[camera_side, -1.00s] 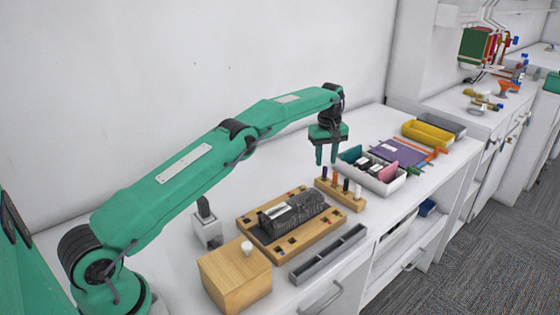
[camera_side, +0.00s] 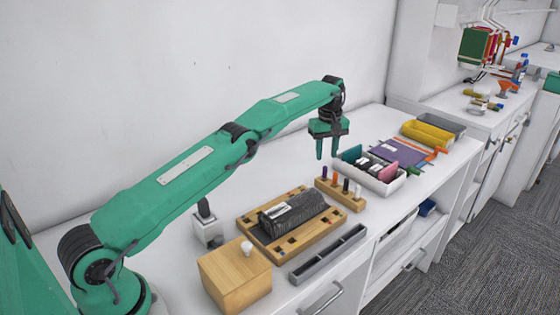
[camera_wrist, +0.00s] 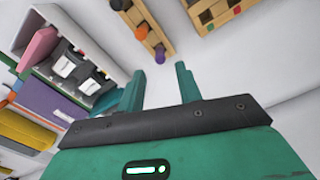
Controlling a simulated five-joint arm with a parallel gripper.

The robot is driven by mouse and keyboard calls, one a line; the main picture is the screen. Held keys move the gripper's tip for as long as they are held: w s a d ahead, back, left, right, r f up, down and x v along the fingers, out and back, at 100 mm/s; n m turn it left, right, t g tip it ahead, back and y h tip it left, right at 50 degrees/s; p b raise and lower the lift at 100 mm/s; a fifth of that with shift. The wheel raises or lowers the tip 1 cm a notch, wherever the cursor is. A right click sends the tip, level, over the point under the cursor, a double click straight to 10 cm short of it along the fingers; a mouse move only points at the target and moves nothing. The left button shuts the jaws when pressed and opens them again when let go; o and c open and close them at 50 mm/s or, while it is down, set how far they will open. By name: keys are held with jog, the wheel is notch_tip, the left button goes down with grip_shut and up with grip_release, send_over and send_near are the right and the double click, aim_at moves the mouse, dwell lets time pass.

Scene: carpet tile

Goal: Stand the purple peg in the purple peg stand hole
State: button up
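The purple peg (camera_side: 324,172) stands upright at the left end of a small wooden rack (camera_side: 337,194), beside an orange, a black and a white peg. In the wrist view the top of the purple peg (camera_wrist: 160,53) shows at the near end of the rack (camera_wrist: 160,17), beyond the fingertips. My gripper (camera_side: 327,156) is above and behind the rack, apart from the pegs. Its two fingers (camera_wrist: 159,78) are spread with nothing between them. I cannot tell which hole is the purple peg stand hole.
A wooden board (camera_side: 247,222) with coloured marks carries a dark pouch (camera_side: 305,210). A grey trough (camera_side: 328,254) and a wooden block (camera_side: 235,280) lie nearer. A white organizer (camera_side: 385,187) with several items stands right of the rack. White tabletop behind the board is clear.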

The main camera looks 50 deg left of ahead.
jog(key=shift+r, duration=0.1)
jog(key=s+d+r+m+t, duration=0.1)
jog(key=s+d+r+m, duration=0.2)
jog(key=s+r, duration=0.6)
jog(key=s+d+r+m+t, duration=0.25)
jog(key=s+r, duration=0.35)
jog(key=r, duration=0.6)
jog(key=s+d+m, duration=0.2)
jog(key=s+m, duration=0.3)
jog(key=s, duration=1.1)
jog(key=s+f+m+t, duration=0.1)
jog(key=s+f, duration=0.2)
jog(key=s, duration=0.3)
jog(key=s+d+f+m+t, duration=0.1)
jog(key=s+f+m, duration=0.1)
jog(key=s+f, duration=0.2)
jog(key=s, duration=0.3)
jog(key=shift+f, duration=0.2)
